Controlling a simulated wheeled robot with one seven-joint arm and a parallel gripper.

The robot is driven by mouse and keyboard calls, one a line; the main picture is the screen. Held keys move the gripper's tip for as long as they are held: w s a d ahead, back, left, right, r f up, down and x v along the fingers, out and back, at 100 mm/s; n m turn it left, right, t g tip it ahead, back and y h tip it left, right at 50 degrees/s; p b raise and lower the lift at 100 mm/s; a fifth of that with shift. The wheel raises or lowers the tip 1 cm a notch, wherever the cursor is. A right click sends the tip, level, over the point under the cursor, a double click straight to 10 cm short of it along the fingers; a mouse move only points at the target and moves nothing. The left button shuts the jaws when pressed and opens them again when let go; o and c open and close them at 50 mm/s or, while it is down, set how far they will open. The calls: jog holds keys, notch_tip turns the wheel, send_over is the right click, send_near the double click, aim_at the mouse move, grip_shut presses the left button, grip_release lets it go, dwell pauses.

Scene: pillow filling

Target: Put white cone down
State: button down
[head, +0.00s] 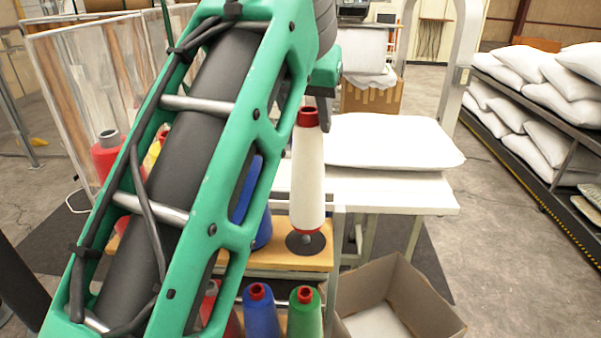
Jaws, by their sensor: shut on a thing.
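The white cone (308,178) is upright with its red tip at the top. My gripper (319,108) is shut on the red tip from above; the fingers are partly hidden by my green arm. The cone's lower end is over a dark round disc (306,244) on the wooden top shelf (287,257) of a rack. I cannot tell whether the cone touches the disc.
A blue cone stands left on the same shelf, partly behind my arm. Red, blue (261,312) and green (305,313) cones are below. A white table (400,195) with a pillow (391,141) is right; an open cardboard box (432,296) is front right.

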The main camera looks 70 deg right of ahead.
aim_at(307, 142)
notch_tip(307, 142, down, 5)
jog(key=b, duration=0.3)
jog(key=shift+r, duration=0.35)
jog(key=shift+f, duration=0.15)
jog(key=c, duration=0.9)
grip_release()
jog(key=shift+o, duration=0.2)
jog(key=p+v, duration=0.4)
jog(key=v, duration=0.1)
jog(key=shift+w+d+r, duration=0.1)
jog(key=shift+d+r, duration=0.1)
jog(key=shift+d, duration=0.2)
jog(key=p+v, duration=0.1)
jog(key=v, duration=0.6)
jog(key=shift+a+p, duration=0.35)
jog(key=shift+a, duration=0.05)
